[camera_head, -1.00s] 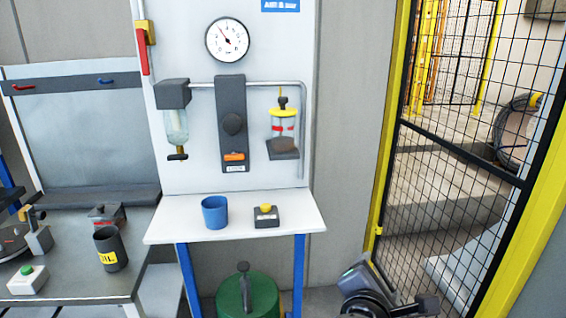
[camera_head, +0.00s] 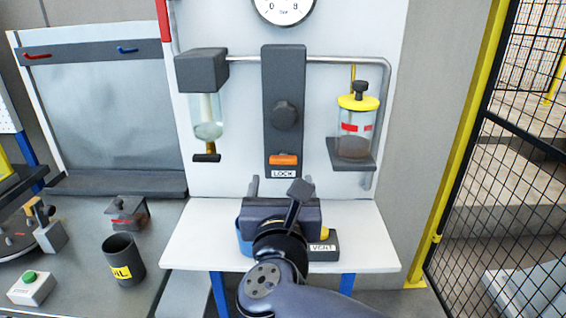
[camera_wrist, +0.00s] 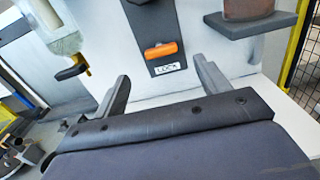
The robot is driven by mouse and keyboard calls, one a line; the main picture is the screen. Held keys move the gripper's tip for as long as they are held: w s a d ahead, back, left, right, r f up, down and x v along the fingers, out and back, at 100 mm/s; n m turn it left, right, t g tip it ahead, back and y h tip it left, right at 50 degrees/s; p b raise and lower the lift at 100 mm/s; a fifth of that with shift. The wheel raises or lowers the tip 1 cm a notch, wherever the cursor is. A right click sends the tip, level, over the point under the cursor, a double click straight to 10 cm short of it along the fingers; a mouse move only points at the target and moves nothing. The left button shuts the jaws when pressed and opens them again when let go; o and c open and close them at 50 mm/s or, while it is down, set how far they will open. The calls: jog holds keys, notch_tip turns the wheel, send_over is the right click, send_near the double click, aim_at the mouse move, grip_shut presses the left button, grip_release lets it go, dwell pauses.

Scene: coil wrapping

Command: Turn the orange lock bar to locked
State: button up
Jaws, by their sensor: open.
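The orange lock bar (camera_head: 284,160) lies horizontal near the foot of the dark grey upright plate (camera_head: 284,70), just above a white LOCK label (camera_head: 284,174). A round dark knob (camera_head: 285,115) sits higher on the same plate. The lock bar also shows in the wrist view (camera_wrist: 160,51), close to horizontal and between my two fingers in the picture. My gripper (camera_head: 281,183) is open and empty, in front of the panel and just below the bar in the picture. Its fingers show apart in the wrist view (camera_wrist: 162,74). No contact with the bar shows.
A blue cup (camera_head: 243,236) and a VENT box (camera_head: 323,246) on the white shelf (camera_head: 190,240) are partly hidden by my arm. A glass bowl (camera_head: 208,120) hangs left of the plate, a yellow-topped jar (camera_head: 355,120) right. A mesh fence (camera_head: 500,180) stands at right.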

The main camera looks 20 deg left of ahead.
aim_at(283, 161)
jog(key=x, duration=0.7)
jog(key=shift+w, duration=0.35)
jog(key=c, duration=1)
